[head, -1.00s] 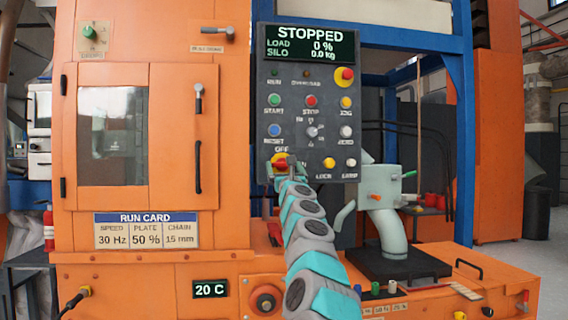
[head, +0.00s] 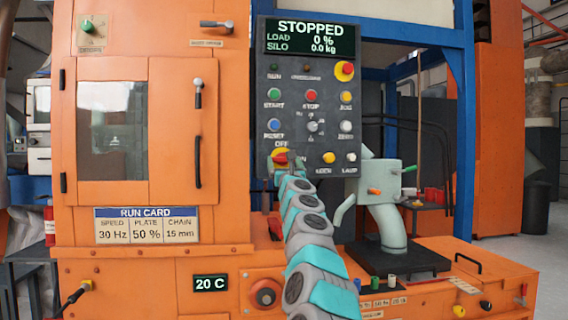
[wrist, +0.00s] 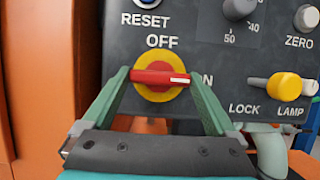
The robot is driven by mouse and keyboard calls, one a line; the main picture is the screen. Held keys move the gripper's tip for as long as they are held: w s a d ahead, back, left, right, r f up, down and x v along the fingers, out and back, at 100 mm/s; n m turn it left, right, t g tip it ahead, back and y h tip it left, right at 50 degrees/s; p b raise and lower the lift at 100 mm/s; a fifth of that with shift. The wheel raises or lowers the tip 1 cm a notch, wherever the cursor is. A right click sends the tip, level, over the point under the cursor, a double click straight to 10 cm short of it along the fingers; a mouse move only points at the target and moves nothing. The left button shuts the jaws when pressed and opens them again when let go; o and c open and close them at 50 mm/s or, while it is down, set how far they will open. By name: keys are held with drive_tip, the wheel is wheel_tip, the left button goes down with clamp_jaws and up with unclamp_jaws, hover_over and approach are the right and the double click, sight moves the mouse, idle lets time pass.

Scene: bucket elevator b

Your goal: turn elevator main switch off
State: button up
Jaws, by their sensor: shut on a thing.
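The main switch (wrist: 160,91) is a red bar handle on a yellow disc, low on the left of the dark control panel (head: 330,95). In the wrist view its bar lies level, with the white mark at the right end, toward the ON label. The OFF label is above it. My gripper (wrist: 160,77) has one green finger at each end of the red bar and is shut on it. In the head view the gripper (head: 283,166) is at the switch, partly hiding it and the ON label.
The panel's display (head: 310,38) reads STOPPED, load 0 %, silo 0.0 kg. The blue RESET button (wrist: 146,3) is above the switch, and the yellow LOCK knob (wrist: 283,86) is to its right. A pale spouted part (head: 383,205) stands right of my arm.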

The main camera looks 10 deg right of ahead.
drive_tip(key=shift+n, duration=0.5)
drive_tip(key=n+y, duration=0.1)
drive_tip(key=n, duration=0.1)
drive_tip(key=n+y+p, duration=0.1)
drive_tip(key=n+y, duration=0.1)
drive_tip(key=n, duration=0.1)
drive_tip(key=shift+d+r, duration=0.15)
drive_tip(key=shift+d, duration=0.05)
drive_tip(key=n+g+y+p, duration=0.1)
drive_tip(key=n, duration=0.2)
drive_tip(key=n+g+y+p, duration=0.1)
drive_tip(key=n, duration=0.2)
drive_tip(key=shift+r+y+p, duration=0.1)
drive_tip(key=shift+y+p, duration=0.25)
drive_tip(key=shift+y, duration=0.05)
drive_tip(key=n+g+p, duration=0.1)
drive_tip(key=n, duration=0.2)
drive_tip(key=n+g+y+p, duration=0.1)
drive_tip(key=n+p, duration=0.1)
drive_tip(key=shift+d+r+n, duration=0.1)
drive_tip(key=shift+r+n, duration=0.05)
drive_tip(key=shift+n, duration=0.25)
drive_tip(key=shift+n+g+p, duration=0.9)
drive_tip(key=shift+n+p, duration=0.35)
drive_tip(key=shift+n, duration=1.05)
